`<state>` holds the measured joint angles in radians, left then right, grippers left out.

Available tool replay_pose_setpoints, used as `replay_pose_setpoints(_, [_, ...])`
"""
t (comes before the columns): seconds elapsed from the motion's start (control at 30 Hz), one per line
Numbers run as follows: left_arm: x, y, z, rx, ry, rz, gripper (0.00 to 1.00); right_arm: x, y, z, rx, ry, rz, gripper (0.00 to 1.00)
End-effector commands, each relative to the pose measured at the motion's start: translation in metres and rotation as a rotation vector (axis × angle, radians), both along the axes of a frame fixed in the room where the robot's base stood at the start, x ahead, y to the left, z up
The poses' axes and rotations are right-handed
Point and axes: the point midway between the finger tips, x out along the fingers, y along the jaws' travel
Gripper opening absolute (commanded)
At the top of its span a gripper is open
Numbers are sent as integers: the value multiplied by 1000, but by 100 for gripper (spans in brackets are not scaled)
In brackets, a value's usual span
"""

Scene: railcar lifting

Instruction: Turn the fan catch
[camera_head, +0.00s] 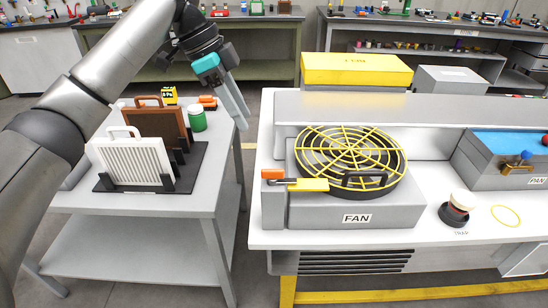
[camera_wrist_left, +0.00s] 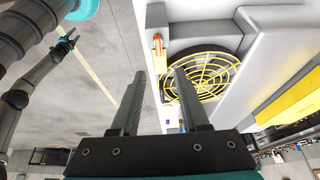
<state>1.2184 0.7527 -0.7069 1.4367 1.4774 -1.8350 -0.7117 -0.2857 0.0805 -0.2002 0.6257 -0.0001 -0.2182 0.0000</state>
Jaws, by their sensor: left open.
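The fan catch (camera_head: 304,184) is a yellow lever with an orange end (camera_head: 273,174) at the front left of the grey fan housing (camera_head: 358,211), lying roughly level. Its orange end also shows in the left wrist view (camera_wrist_left: 158,45). The round yellow fan grille (camera_head: 350,155) with a black handle sits on the housing behind it. My left gripper (camera_head: 237,108) is open and empty, above the gap between the tables, up and left of the catch and apart from it. A thin dark gripper, apparently my right (camera_wrist_left: 69,40), shows small at the left wrist view's edge; its jaws are unclear.
A side table (camera_head: 190,205) at left holds a black rack with a white and a brown filter panel, and a green jar (camera_head: 197,121). A yellow box (camera_head: 357,69) stands behind the fan. A knob (camera_head: 456,209) and the blue-topped pan unit (camera_head: 505,150) are to the right.

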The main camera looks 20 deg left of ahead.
Motion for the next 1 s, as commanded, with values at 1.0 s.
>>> replay_pose_setpoints(1.0, [15, -54, -136, 1, 1, -1, 45, -10, -1, -34, -2, 14, -2, 50])
